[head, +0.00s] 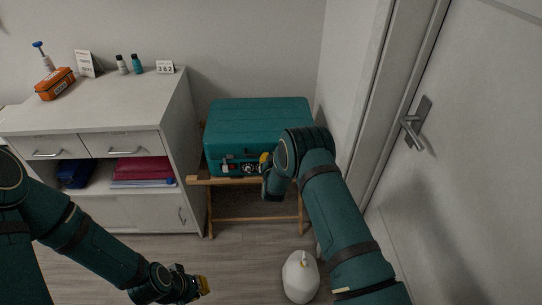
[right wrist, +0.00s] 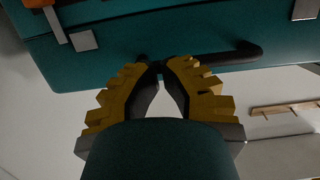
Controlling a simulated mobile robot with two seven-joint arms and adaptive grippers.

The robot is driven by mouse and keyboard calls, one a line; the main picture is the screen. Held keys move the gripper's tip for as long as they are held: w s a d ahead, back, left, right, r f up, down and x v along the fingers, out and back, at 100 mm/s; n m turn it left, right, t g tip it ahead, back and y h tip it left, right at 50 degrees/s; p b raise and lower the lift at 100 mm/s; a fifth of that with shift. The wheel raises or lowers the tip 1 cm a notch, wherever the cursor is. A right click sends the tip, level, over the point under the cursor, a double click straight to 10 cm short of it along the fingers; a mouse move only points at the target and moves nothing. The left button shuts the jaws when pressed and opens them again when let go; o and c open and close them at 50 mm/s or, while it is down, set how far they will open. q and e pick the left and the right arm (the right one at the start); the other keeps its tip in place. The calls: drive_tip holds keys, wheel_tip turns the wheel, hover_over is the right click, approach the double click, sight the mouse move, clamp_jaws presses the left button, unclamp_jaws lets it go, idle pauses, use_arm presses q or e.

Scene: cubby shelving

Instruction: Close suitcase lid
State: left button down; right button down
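The teal suitcase (head: 258,120) lies on a wooden folding rack. Its lid appears down over the base; I cannot tell whether a small gap remains at the front seam. My right gripper (head: 265,172) is at the suitcase's front face, partly hidden by its own wrist. In the right wrist view the yellow-padded fingers (right wrist: 160,66) meet at their tips, close to the dark handle (right wrist: 225,57) on the teal front (right wrist: 180,25). Whether they touch the handle is unclear. My left gripper (head: 200,286) hangs low over the floor, away from the suitcase; its finger opening is unclear.
A white cabinet (head: 110,105) stands left of the rack (head: 255,218), with an orange box (head: 55,84) and small bottles on top. A white rounded container (head: 300,277) stands on the floor near my right arm. A door (head: 470,150) is at the right.

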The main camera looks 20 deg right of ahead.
drive_tip(key=v, duration=1.2)
